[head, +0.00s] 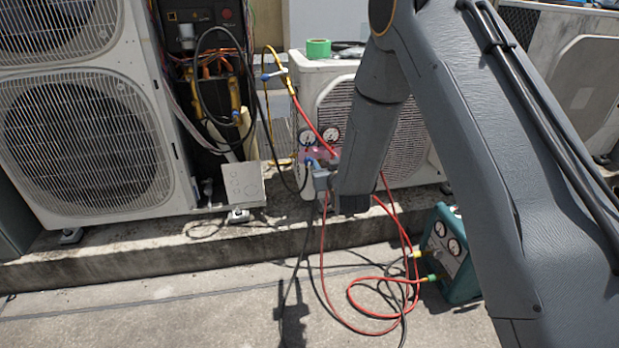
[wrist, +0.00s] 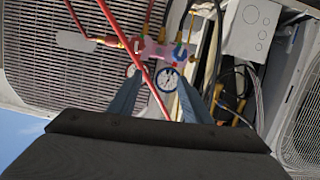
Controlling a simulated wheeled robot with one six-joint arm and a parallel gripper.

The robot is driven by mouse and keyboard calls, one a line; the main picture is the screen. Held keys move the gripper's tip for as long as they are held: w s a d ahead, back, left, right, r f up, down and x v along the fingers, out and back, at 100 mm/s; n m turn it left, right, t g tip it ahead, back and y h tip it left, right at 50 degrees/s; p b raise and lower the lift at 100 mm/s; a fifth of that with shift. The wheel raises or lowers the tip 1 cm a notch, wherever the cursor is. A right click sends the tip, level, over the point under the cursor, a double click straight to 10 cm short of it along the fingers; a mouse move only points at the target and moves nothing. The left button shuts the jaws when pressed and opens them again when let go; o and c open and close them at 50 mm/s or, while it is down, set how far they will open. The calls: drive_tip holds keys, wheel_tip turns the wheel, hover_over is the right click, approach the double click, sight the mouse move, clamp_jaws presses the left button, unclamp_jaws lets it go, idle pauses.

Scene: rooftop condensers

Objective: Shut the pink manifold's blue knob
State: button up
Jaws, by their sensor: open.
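The pink manifold (head: 321,155) hangs in front of the small white condenser, with two round gauges (head: 331,133) above it. It also shows in the wrist view (wrist: 154,47), with one gauge (wrist: 168,80) clear between my fingers. The blue knob (head: 311,163) is small, at the manifold's lower left in the head view; a blue part also shows at its right end in the wrist view (wrist: 179,52). My gripper (wrist: 160,78) is open and points at the manifold. My arm hides part of the manifold's right side in the head view. Contact with the knob cannot be told.
A red hose (wrist: 132,42) crosses in front of the manifold in the wrist view. Red and black hoses hang to a teal gauge box (head: 452,255) on the roof.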

drive_tip(key=t+y+b, duration=0.1)
drive_tip(key=t+b, duration=0.1)
drive_tip(key=b, duration=0.2)
approach(309, 163)
drive_tip(key=w, duration=0.2)
drive_tip(key=shift+n+t, duration=0.3)
drive_tip(key=b+x, duration=0.1)
drive_tip(key=x, duration=0.4)
drive_tip(key=b+x, duration=0.1)
drive_tip(key=x, duration=0.2)
drive_tip(key=shift+w+a+f+b, duration=0.1)
drive_tip(key=shift+a+f+b, duration=0.2)
drive_tip(key=shift+b, duration=0.05)
drive_tip(key=c, duration=1)
drive_tip(key=shift+c, duration=0.2)
